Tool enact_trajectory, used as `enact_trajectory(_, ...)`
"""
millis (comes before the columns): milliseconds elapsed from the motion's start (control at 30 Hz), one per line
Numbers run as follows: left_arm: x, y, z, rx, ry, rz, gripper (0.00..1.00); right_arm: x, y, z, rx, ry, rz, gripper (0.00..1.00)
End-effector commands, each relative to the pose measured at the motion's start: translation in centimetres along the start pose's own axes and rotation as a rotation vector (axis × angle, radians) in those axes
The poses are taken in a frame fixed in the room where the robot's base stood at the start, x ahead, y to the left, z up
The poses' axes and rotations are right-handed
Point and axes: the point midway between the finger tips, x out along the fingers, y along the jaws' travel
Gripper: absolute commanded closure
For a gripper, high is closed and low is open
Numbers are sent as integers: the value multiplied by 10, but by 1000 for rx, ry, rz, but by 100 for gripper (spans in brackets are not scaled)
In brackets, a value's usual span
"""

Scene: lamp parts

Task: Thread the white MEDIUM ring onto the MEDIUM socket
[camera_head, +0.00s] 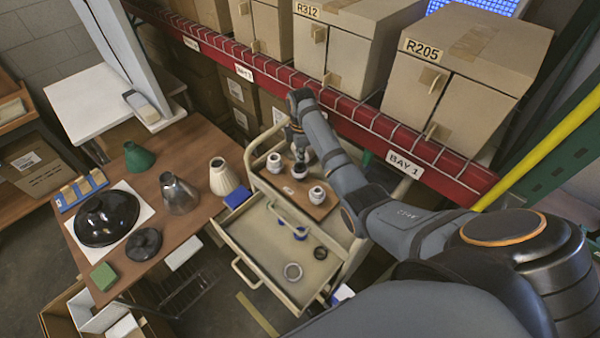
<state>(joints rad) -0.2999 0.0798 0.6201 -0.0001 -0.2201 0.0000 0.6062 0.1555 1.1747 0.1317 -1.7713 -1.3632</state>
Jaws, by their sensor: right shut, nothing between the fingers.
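Three small sockets stand on a wooden board (291,196) on top of the cart: a white one at the back left (274,162), a darker one in the middle (299,171) and a white one at the front right (317,194). Their sizes are too small to tell apart. A pale ring (293,271) lies flat in the open drawer; I cannot tell if it is the medium one. My right gripper (296,149) is shut and empty, pointing down just above or beside the middle socket. Its fingertips are partly hidden. My left gripper is out of view.
The open drawer (258,252) also holds a black ring (320,253) and blue pieces (300,233). A table to the left holds lampshades (179,194), a black dome (106,218) and a green block (103,277). A red shelf beam (350,110) with boxes runs behind the cart.

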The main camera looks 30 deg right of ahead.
Motion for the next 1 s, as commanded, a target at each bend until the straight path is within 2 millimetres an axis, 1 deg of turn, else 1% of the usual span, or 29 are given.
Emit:
enact_trajectory(200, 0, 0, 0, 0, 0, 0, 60, 3, -8, 11, 337, -8, -5, 100)
enact_trajectory(300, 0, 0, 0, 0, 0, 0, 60, 3, -10, 14, 460, -11, -6, 100)
enact_trajectory(400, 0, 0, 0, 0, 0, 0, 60, 4, -11, 16, 523, -13, -7, 100)
enact_trajectory(667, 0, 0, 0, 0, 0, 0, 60, 4, -11, 16, 533, -14, -8, 100)
enact_trajectory(733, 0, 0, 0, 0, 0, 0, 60, 5, -12, 17, 559, -14, -8, 100)
enact_trajectory(767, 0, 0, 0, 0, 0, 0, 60, 5, -13, 17, 586, -15, -8, 100)
enact_trajectory(1000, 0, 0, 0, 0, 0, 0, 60, 7, -25, 22, 955, -22, -10, 100)
